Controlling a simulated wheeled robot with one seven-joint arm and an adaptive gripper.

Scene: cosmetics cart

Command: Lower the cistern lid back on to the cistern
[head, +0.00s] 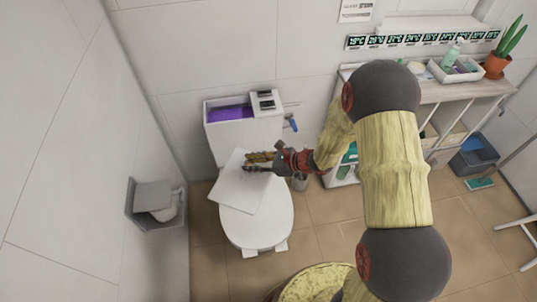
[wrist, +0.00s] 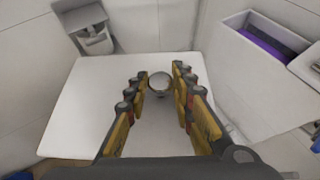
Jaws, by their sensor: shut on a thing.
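The cistern lid (head: 236,190) is a flat white slab with a round silvery knob (wrist: 160,83) on top. My gripper (head: 250,162) is shut on the knob, with a finger on either side of it in the wrist view (wrist: 160,76). The lid is out over the toilet seat (head: 262,228), in front of the cistern and turned at an angle to it. I cannot tell how high it is above the seat. The white cistern (head: 230,143) is open on its left part and shows purple inside. The cistern also shows at upper right in the wrist view (wrist: 262,72).
A panel with dark buttons (head: 265,100) covers the cistern's right part, with a blue handle (head: 291,123) beside it. A paper holder (head: 150,195) is on the left wall. A shelf unit (head: 455,90) with a tray and a plant (head: 508,45) stands at right.

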